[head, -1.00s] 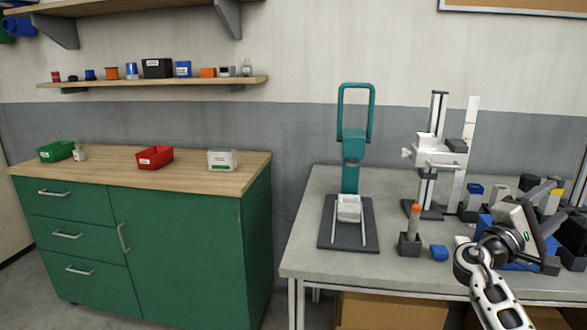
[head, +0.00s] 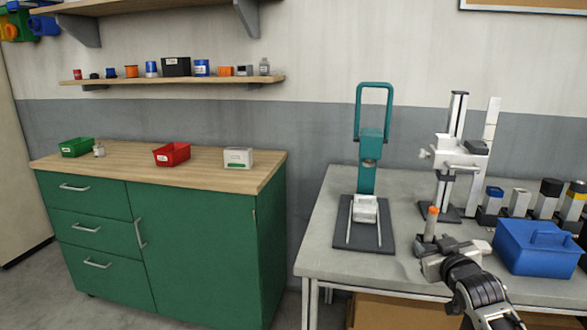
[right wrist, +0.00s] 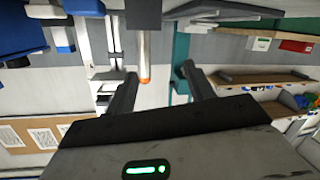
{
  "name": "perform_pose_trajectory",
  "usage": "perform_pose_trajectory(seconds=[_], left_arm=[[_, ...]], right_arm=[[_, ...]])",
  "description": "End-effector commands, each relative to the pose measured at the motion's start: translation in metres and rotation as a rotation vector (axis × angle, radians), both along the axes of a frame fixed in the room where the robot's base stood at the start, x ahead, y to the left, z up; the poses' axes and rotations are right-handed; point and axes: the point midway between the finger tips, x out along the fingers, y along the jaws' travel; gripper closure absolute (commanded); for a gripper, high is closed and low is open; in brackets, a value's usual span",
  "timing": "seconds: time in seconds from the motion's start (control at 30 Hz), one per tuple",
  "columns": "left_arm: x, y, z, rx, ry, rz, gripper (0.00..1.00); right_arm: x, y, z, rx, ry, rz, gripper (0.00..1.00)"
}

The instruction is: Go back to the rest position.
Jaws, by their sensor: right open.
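My right gripper (head: 436,248) is over the front part of the grey workbench (head: 345,262), its arm coming in from the lower right. In the right wrist view its two fingers (right wrist: 160,85) stand apart with nothing gripped. An orange-tipped tool (head: 431,222) stands upright just behind the gripper in the head view. In the right wrist view this tool (right wrist: 144,58) shows between the fingers in line of sight; I cannot tell how far beyond them it is. My left gripper is not in view.
A teal press (head: 371,160) and a white column stand (head: 457,155) are at the back of the bench. A blue lidded box (head: 538,255) sits right of the gripper. The green cabinet (head: 200,245) is left, with a floor gap between.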

Motion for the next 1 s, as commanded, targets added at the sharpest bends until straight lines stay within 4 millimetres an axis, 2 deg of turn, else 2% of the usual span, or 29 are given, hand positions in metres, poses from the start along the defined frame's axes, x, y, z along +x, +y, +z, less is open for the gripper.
perform_pose_trajectory(seconds=[0.03, 0.17, 0.27, 0.37, 0.4, 0.47, 0.5, 0.6, 0.7, 0.83, 1.0], left_arm=[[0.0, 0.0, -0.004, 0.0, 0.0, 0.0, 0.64], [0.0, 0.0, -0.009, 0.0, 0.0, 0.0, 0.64], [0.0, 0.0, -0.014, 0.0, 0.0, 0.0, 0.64], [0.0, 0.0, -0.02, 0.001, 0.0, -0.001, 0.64], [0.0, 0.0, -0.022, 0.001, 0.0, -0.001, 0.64], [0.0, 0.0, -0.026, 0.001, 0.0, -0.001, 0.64], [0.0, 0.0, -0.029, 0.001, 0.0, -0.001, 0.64], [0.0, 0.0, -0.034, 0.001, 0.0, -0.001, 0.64], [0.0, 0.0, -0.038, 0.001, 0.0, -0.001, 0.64], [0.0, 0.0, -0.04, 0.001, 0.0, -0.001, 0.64], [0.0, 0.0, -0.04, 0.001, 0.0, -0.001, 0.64]], right_arm=[[-0.012, 0.011, -0.021, 0.004, 0.02, 0.018, 0.47], [-0.047, 0.038, -0.069, 0.02, 0.078, 0.063, 0.47], [-0.084, 0.064, -0.109, 0.043, 0.131, 0.103, 0.47], [-0.135, 0.095, -0.151, 0.084, 0.197, 0.148, 0.47], [-0.159, 0.107, -0.167, 0.104, 0.224, 0.164, 0.47], [-0.196, 0.125, -0.187, 0.139, 0.266, 0.186, 0.47], [-0.221, 0.136, -0.197, 0.162, 0.294, 0.199, 0.47], [-0.278, 0.158, -0.214, 0.223, 0.356, 0.219, 0.47], [-0.32, 0.173, -0.219, 0.273, 0.4, 0.226, 0.47], [-0.349, 0.182, -0.219, 0.311, 0.432, 0.226, 0.47], [-0.356, 0.185, -0.217, 0.32, 0.441, 0.226, 0.47]])
